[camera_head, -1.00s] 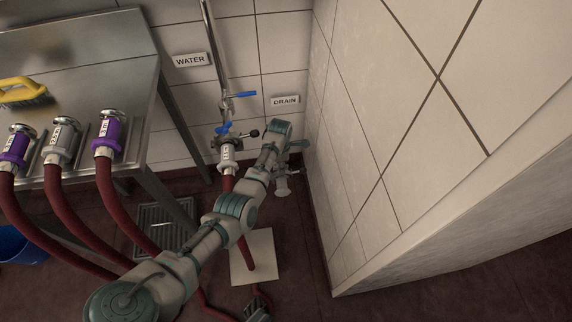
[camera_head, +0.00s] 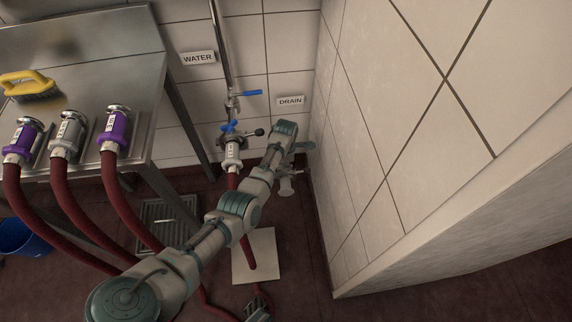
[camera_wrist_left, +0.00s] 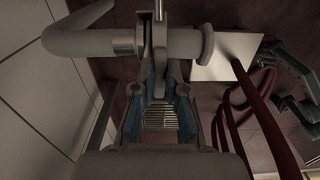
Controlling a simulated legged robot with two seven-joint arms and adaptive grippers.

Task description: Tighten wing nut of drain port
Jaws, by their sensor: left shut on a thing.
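The drain port is a pale pipe end low in the corner (camera_head: 287,187), below the DRAIN sign. In the left wrist view the drain pipe (camera_wrist_left: 75,42) runs across the top, with a clamp (camera_wrist_left: 125,42) around it. My left gripper (camera_head: 300,148) is at the drain port, mostly hidden behind my own arm in the head view. In the left wrist view its fingers (camera_wrist_left: 160,88) reach up to the clamp and are shut on the wing nut, which they largely hide. A grey part that may be my right gripper (camera_head: 258,308) shows at the bottom edge; its jaws are unclear.
The tiled wall (camera_head: 395,150) stands close on the right. The water pipe valve (camera_head: 230,140) with a red hose is just left of my arm. A steel table (camera_head: 150,150) with several hose couplings stands at left. A white floor plate (camera_head: 265,262) lies below.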

